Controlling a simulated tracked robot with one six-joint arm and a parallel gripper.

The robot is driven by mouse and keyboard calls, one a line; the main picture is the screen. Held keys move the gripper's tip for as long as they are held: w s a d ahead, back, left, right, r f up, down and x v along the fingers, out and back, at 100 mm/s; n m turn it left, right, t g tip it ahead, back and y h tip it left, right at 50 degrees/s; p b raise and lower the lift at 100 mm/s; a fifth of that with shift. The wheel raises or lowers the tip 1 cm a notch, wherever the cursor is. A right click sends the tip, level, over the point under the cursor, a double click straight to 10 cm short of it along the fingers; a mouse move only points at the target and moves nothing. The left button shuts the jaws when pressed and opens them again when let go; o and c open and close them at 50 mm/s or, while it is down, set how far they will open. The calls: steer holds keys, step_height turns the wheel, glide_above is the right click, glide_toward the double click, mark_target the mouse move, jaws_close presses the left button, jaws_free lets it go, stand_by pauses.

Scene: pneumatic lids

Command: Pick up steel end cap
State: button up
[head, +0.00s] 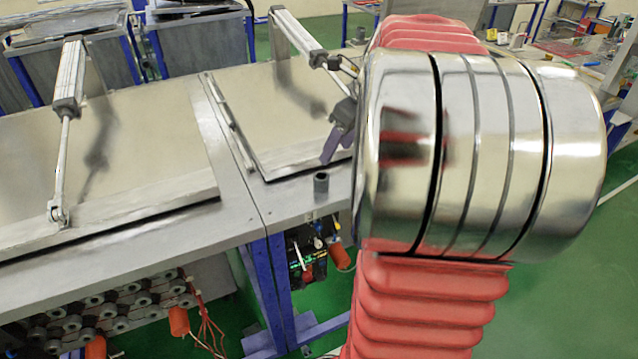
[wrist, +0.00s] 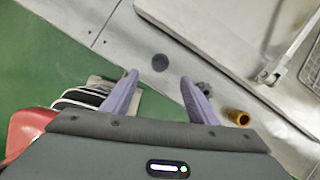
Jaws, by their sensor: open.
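A dark grey round piece, which looks like the steel end cap (head: 321,185), stands upright on the bench near its front edge in the head view. In the wrist view the end cap (wrist: 160,62) shows as a dark disc just beyond the gap between my fingertips. My gripper (head: 338,135) is above and behind it in the head view, partly hidden by my arm. In the wrist view my gripper (wrist: 162,80) has two purple fingers spread apart with nothing between them. Contact with the cap is not visible.
A small grey knobbed part (wrist: 205,88) lies by my right finger, and a brass ring (wrist: 238,117) lies farther right. A flat lid (head: 295,125) with a pneumatic cylinder (head: 298,35) lies behind the cap. A larger lid (head: 120,140) is to the left.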

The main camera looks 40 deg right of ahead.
glide_above(321, 176)
steer(key=s, duration=0.3)
steer(key=f, duration=0.7)
steer(key=shift+a+f, duration=0.3)
steer(key=shift+a, duration=0.05)
steer(key=shift+f, duration=0.1)
steer(key=shift+x, duration=2.55)
steer(key=shift+w, duration=0.1)
steer(key=shift+c, duration=0.5)
steer(key=shift+d, duration=0.1)
jaws_close()
steer(key=shift+r, duration=0.2)
step_height(321, 176, up, 10)
steer(key=shift+f, duration=0.1)
